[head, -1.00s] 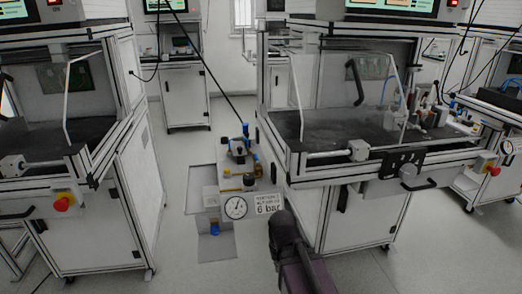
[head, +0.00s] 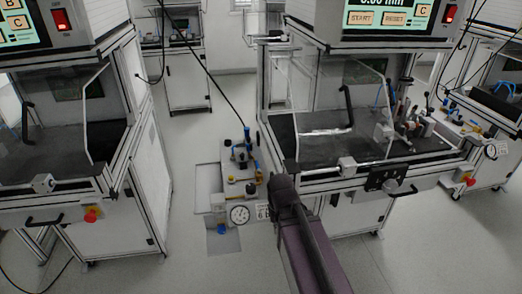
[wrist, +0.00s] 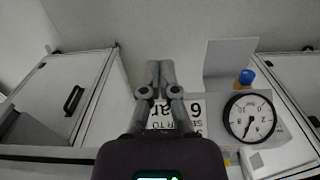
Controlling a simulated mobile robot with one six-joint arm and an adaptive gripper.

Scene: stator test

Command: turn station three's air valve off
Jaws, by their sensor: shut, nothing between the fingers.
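An air unit with a round white gauge (head: 239,214) stands between two stations in the head view. It has a blue knob (head: 221,228) low at its front and blue and black fittings (head: 240,150) on top. In the wrist view the gauge (wrist: 249,117), the blue knob (wrist: 246,77) and an upside-down "6 bar" label (wrist: 180,113) show to the right of and behind my gripper (wrist: 160,66). My gripper is shut and empty, its fingertips together, apart from the blue knob. In the head view my gripper (head: 279,184) partly covers the label. I cannot tell which part is the valve or which station is three.
A left station (head: 75,150) with a red button (head: 92,215) and a right station (head: 350,170) with a clear guard flank the unit. A second gauge (head: 491,151) shows far right. Grey floor (head: 190,270) is free in front.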

